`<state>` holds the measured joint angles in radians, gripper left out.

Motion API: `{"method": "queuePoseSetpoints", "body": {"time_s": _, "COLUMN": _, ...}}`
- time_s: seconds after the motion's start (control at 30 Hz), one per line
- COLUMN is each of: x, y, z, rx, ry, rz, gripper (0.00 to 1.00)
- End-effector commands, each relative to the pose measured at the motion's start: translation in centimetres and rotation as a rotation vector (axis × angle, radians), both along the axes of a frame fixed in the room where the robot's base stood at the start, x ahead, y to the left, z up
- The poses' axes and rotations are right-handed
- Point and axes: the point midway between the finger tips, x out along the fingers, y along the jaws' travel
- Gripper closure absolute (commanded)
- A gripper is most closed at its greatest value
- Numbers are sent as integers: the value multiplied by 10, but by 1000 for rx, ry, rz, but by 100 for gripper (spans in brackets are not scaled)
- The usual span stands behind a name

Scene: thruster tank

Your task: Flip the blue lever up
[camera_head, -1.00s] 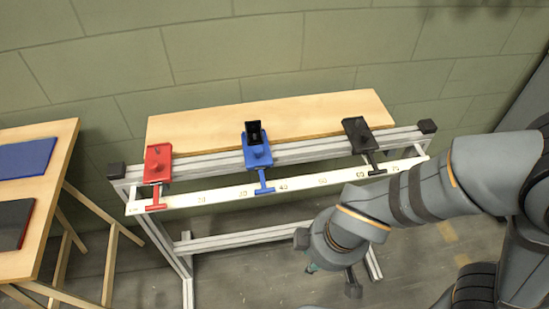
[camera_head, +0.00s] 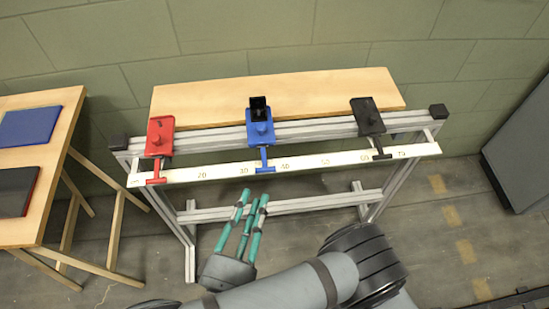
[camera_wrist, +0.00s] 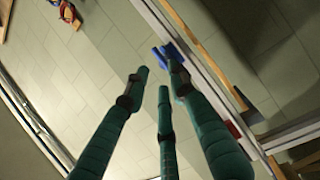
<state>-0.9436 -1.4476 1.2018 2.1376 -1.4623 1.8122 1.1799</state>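The blue lever (camera_head: 264,161) is a T-shaped handle at the front of a blue block (camera_head: 260,132) with a small black box on top. It hangs down over the white numbered scale. My gripper (camera_head: 252,197) has three teal fingers, held slightly apart and empty, pointing up toward the rack. The fingertips look below and in front of the blue lever, apart from it. In the wrist view a blue part (camera_wrist: 165,55) shows just beyond the fingertips (camera_wrist: 158,80); the fingers partly hide it.
A red lever unit (camera_head: 159,139) stands left and a black one (camera_head: 369,118) right on the same rail. The white scale (camera_head: 215,170) runs along the rack's front. A wooden table (camera_head: 50,178) with flat panels stands at left. A grey box (camera_head: 520,155) is at far right.

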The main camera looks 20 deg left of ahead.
Motion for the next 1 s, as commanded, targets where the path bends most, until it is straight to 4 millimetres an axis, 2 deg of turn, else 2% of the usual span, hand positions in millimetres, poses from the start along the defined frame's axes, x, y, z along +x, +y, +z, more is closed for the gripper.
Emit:
{"method": "queuePoseSetpoints", "body": {"time_s": 0.17, "x": 14, "y": 4, "z": 4, "rx": 7, "ry": -15, "rz": 10, "gripper": 75}}
{"method": "queuePoseSetpoints", "body": {"time_s": 0.4, "x": 58, "y": 10, "z": 7, "rx": 5, "ry": -14, "rz": 6, "gripper": 75}}
{"method": "queuePoseSetpoints", "body": {"time_s": 0.6, "x": 87, "y": 15, "z": 8, "rx": 5, "ry": -12, "rz": 8, "gripper": 75}}
{"method": "queuePoseSetpoints", "body": {"time_s": 0.77, "x": 97, "y": 17, "z": 8, "rx": 6, "ry": -12, "rz": 11, "gripper": 75}}
{"method": "queuePoseSetpoints", "body": {"time_s": 1.0, "x": 99, "y": 17, "z": 8, "rx": 6, "ry": -12, "rz": 12, "gripper": 75}}
